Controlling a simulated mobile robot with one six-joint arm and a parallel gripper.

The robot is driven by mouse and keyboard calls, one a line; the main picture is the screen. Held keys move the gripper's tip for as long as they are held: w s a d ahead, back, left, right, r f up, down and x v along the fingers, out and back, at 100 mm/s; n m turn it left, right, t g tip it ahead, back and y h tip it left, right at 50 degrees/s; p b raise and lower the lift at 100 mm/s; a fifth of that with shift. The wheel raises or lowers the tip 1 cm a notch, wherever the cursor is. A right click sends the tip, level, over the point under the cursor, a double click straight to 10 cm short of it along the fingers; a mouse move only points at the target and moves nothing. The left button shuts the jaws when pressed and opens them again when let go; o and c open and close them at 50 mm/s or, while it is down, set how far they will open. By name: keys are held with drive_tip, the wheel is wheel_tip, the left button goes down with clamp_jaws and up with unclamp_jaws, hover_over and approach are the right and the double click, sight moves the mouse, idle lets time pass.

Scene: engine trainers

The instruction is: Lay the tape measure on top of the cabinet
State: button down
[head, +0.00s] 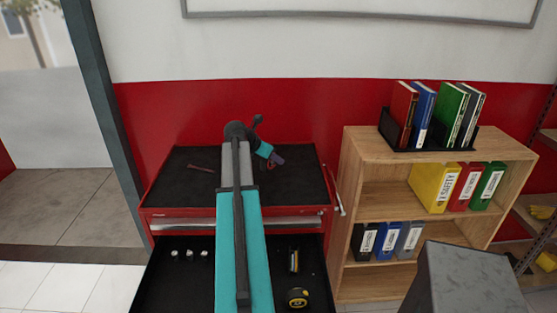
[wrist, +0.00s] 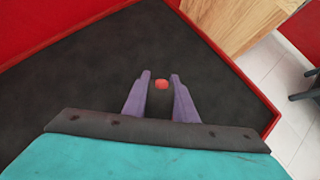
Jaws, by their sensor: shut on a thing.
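The red cabinet (head: 178,212) has a dark top with a raised red rim, and its upper drawer is pulled open. A yellow and black tape measure (head: 297,298) lies in the right part of that drawer. My gripper (head: 277,160) is above the right part of the cabinet top, well beyond the drawer. In the wrist view my purple fingers (wrist: 160,90) are shut on a small dark thing with a red end (wrist: 162,84). Most of the held thing is hidden, and I cannot tell what it is.
A thin reddish tool (head: 200,169) lies on the left of the cabinet top. The open drawer (head: 170,285) also holds several small pale pieces (head: 190,253) and a black and orange item (head: 293,261). A wooden shelf (head: 362,150) with binders stands close at right. The cabinet top's middle is clear.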

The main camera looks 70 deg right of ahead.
drive_tip(key=d, duration=0.2)
drive_tip(key=d+p, duration=0.1)
drive_tip(key=d, duration=0.2)
drive_tip(key=shift+s+f, duration=0.2)
drive_tip(key=shift+a, duration=0.1)
drive_tip(key=shift+f, duration=0.15)
drive_tip(key=shift+f+p, duration=0.8)
drive_tip(key=shift+f, duration=0.8)
drive_tip(key=shift+f, duration=0.1)
drive_tip(key=c, duration=1.4)
unclamp_jaws()
drive_tip(key=shift+c, duration=0.2)
drive_tip(key=b+v, duration=0.2)
drive_tip(key=v, duration=1)
drive_tip(key=shift+b, duration=0.4)
